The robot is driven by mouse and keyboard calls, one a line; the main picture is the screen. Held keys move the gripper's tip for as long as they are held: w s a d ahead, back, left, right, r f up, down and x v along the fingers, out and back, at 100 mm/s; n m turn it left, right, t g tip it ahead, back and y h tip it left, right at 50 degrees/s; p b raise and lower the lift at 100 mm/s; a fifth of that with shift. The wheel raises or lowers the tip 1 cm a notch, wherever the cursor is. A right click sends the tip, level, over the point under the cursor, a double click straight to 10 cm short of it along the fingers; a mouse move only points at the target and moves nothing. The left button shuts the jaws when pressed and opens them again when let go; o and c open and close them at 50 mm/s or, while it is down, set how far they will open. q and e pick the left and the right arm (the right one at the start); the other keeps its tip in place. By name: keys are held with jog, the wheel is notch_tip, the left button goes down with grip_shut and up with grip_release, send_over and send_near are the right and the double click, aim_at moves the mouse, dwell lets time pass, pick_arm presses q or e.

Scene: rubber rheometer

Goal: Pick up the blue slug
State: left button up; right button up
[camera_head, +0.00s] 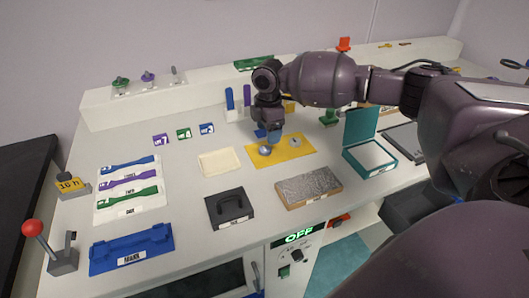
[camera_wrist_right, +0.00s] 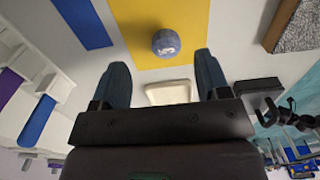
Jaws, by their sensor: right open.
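The blue slug (camera_head: 265,150) is a small round blue-grey piece on the yellow mat (camera_head: 300,158). In the right wrist view the slug (camera_wrist_right: 166,43) shows a white mark on its face and lies on the yellow mat (camera_wrist_right: 135,15). My right gripper (camera_head: 272,138) is above the far side of the mat, close to the slug. In the right wrist view, the gripper (camera_wrist_right: 161,60) is open, its two dark blue fingers apart with nothing gripped. The slug appears just beyond the fingertips, between their lines. My left gripper is not in view.
A black handled block (camera_head: 230,207) stands near the front.

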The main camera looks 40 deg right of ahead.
aim_at(266, 148)
jog(key=f, duration=0.3)
jog(key=a+f, duration=0.1)
jog(key=f, duration=0.1)
jog(key=shift+s+f+b, duration=0.2)
jog(key=shift+f+b, duration=0.1)
jog(key=shift+b, duration=0.1)
jog(key=shift+r, duration=0.15)
jog(key=c, duration=1)
